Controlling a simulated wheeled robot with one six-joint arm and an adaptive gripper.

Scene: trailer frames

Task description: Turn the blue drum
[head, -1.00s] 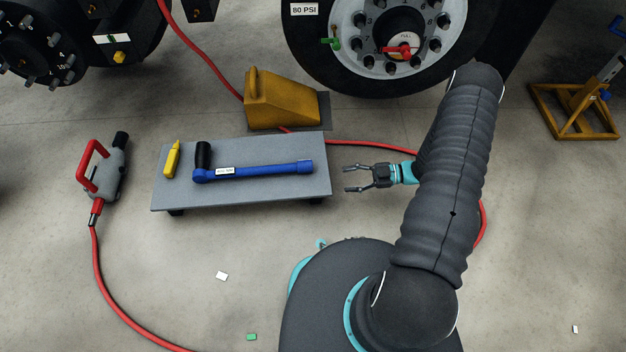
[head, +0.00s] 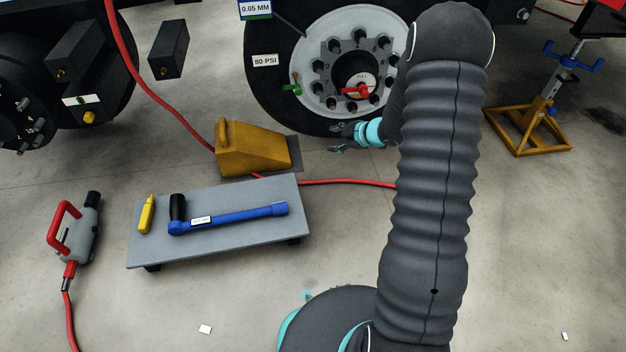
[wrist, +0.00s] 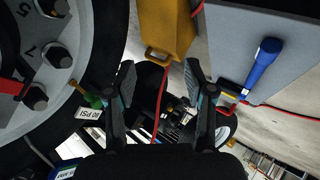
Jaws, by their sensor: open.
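I cannot make out a blue drum in either view. My gripper (head: 334,140) is open and empty, low in front of the tyre (head: 268,100) and right of the yellow chock (head: 255,150). In the wrist view its two dark fingers (wrist: 160,82) stand well apart with nothing between them. The wheel hub (head: 358,62) carries a ring of nuts and a red handle (head: 356,91) at its centre. A green valve piece (head: 292,89) sits at the rim's left. A blue-edged 0.05 MM sign (head: 255,9) shows at the top, and what lies above it is cut off.
A grey low platform (head: 240,243) holds a blue bar tool (head: 240,216) and a yellow marker (head: 147,214). A red-handled grey tool (head: 82,235) lies at left. A yellow jack stand (head: 530,135) with a blue part (head: 572,60) stands at right. Red hoses cross the floor.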

